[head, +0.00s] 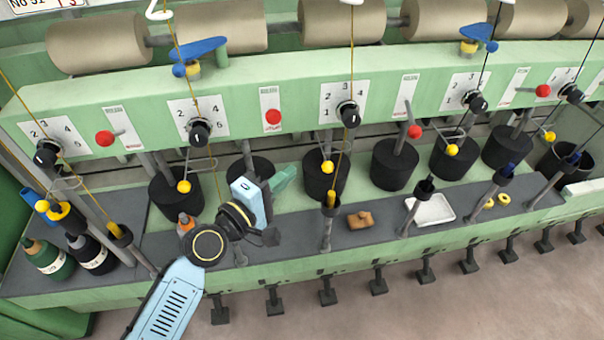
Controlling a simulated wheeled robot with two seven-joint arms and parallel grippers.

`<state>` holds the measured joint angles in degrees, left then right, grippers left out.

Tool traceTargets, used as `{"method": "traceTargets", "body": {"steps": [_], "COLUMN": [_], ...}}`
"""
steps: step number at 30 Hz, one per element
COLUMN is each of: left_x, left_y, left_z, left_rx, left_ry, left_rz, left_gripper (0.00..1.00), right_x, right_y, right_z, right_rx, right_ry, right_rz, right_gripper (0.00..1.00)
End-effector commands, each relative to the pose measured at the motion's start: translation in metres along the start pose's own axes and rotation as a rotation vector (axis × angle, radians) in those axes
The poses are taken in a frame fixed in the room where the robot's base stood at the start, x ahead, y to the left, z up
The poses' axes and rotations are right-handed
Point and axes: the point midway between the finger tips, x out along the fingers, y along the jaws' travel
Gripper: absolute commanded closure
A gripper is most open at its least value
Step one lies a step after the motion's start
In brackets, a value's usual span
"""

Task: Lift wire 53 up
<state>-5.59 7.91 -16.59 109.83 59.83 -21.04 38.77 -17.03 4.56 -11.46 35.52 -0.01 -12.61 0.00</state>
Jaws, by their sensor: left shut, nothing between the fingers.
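Several thin wires run down the machine's front. One yellow wire (352,70) hangs in the middle to a yellow-topped post (331,200). Another yellow wire (186,75) runs down left of it past a dial. Dark wires (491,50) hang further right. No number marks any of them as wire 53. My left gripper (256,203) is at the end of the light blue arm from the bottom, over the ledge. It is left of the yellow-topped post and apart from it. It looks shut and empty; its fingertips are hard to make out. My right gripper is not in view.
Black pots (395,165) stand in a row behind the posts. Dark and green bottles (92,254) stand at the left. A brown object (360,220) and a white tray (432,210) lie on the ledge (385,226). The floor (470,310) in front is clear.

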Motion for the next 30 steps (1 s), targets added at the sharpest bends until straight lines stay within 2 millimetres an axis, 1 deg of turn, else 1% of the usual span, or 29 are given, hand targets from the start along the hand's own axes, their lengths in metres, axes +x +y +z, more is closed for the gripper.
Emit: {"method": "traceTargets", "body": {"steps": [1,3,6,9,14,27,29,30], "left_x": [-0.011,-0.022,-0.034,-0.042,-0.046,-0.045,-0.045,-0.045], "left_y": [0.005,0.01,0.016,0.019,0.021,0.021,0.019,0.013], "left_z": [-0.001,-0.003,-0.005,-0.006,-0.006,-0.006,-0.007,-0.008], "left_rx": [0.003,0.002,0.002,0.0,0.0,0.0,0.002,0.008], "left_ry": [0.0,-0.001,0.001,-0.001,-0.001,0.0,0.002,0.006], "left_rz": [-0.002,-0.002,-0.002,-0.002,-0.002,-0.001,-0.006,-0.015], "left_gripper": [1.0,1.0,1.0,1.0,1.0,1.0,1.0,1.0], "right_x": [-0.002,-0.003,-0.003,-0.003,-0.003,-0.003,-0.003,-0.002], "right_y": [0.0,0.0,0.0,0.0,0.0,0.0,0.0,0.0], "right_z": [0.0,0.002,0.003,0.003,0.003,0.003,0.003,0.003], "right_rx": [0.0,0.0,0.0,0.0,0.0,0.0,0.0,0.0], "right_ry": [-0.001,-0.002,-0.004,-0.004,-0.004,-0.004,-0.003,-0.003], "right_rz": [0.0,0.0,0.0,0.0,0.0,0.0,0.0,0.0], "right_gripper": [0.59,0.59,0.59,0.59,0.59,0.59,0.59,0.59]}}
